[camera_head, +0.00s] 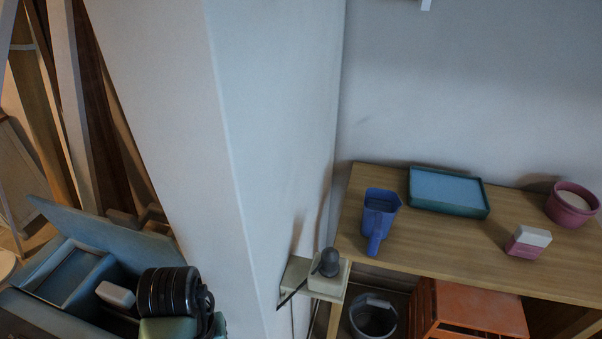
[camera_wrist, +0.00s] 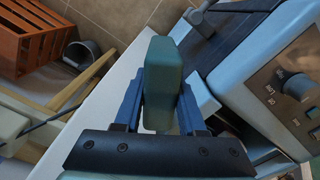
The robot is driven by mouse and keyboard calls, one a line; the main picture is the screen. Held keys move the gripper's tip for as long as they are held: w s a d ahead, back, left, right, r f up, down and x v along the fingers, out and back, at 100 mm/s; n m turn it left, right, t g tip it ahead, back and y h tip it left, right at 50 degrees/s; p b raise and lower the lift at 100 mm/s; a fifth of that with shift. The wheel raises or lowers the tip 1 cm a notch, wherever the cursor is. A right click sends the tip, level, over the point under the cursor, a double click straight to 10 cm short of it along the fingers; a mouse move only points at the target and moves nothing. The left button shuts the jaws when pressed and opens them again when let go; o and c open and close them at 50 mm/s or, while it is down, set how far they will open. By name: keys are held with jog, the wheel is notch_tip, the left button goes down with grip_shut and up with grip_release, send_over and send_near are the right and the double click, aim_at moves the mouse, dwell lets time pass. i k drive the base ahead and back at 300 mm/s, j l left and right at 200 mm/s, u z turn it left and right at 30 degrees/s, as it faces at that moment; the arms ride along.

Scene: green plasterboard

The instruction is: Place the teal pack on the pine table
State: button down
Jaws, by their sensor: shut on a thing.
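The teal pack (camera_wrist: 164,75) is upright between the blue fingers of my gripper (camera_wrist: 160,105) in the wrist view. The fingers are shut on its two sides, and its lower end is partly hidden by the gripper's dark bar. The pine table (camera_head: 408,243) stands at the right in the head view, with a bare wooden top between the things on it. My gripper is not clearly seen in the head view; a dark ribbed shape and a greenish block at the bottom left may be part of my arm and its load.
An orange crate (camera_head: 470,312) and a grey bucket (camera_head: 372,317) are below. A pale pillar (camera_head: 240,130) stands left of the table.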

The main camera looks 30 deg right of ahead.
aim_at(443, 242)
jog(key=k+z, duration=0.15)
jog(key=k, duration=0.55)
jog(key=l+z, duration=0.1)
jog(key=z, duration=0.3)
jog(key=i+z, duration=0.1)
jog(key=z, duration=0.25)
jog(key=i+l+z, duration=0.1)
jog(key=z, duration=0.3)
jog(key=i+l, duration=0.3)
jog(key=i, duration=0.2)
jog(key=i+l, duration=0.25)
jog(key=i, duration=0.25)
jog(key=i+l, duration=0.3)
jog(key=i, duration=0.2)
jog(key=i+l, duration=0.25)
jog(key=i, duration=0.2)
